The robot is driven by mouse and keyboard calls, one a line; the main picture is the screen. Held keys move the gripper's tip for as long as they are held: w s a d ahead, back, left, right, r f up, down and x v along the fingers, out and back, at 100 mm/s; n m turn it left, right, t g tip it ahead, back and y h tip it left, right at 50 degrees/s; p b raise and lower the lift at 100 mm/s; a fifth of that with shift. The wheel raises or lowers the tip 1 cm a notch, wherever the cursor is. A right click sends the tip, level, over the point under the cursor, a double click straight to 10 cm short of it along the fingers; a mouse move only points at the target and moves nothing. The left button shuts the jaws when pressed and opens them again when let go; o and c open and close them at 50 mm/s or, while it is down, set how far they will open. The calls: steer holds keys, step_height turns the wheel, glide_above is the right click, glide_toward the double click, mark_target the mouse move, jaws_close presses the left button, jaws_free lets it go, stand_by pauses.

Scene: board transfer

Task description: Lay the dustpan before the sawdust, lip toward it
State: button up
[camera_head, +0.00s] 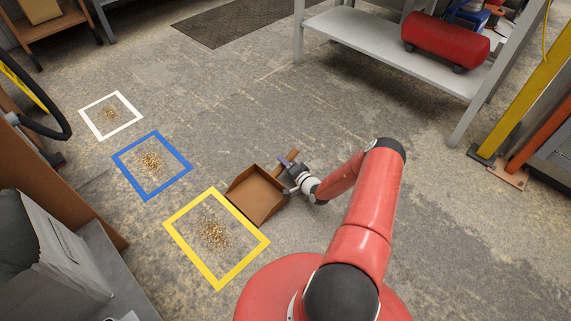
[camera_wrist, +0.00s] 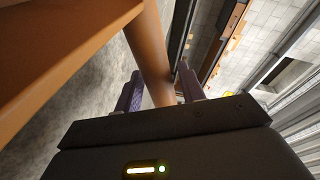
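The brown dustpan (camera_head: 257,196) is beside the yellow square's upper right edge. Its lip faces lower left, toward the sawdust (camera_head: 213,234) inside the yellow square (camera_head: 245,215); its handle (camera_head: 287,157) points to the upper right. I cannot tell whether the pan touches the floor. My gripper (camera_head: 288,163) is at the handle. In the wrist view the handle (camera_wrist: 155,50) runs between the fingers of my gripper (camera_wrist: 160,88), which appear closed against both sides. Part of the pan (camera_wrist: 60,45) fills that view's upper left.
A blue square (camera_head: 182,163) and a white square (camera_head: 130,104) farther left each hold sawdust (camera_head: 150,163). A grey shelf (camera_head: 385,45) with a red compressor (camera_head: 445,42) stands at the upper right. A brown panel (camera_head: 60,195) and grey bin stand at the left. The middle floor is clear.

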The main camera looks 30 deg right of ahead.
steer(key=shift+o, duration=0.7)
steer(key=shift+r, duration=0.1)
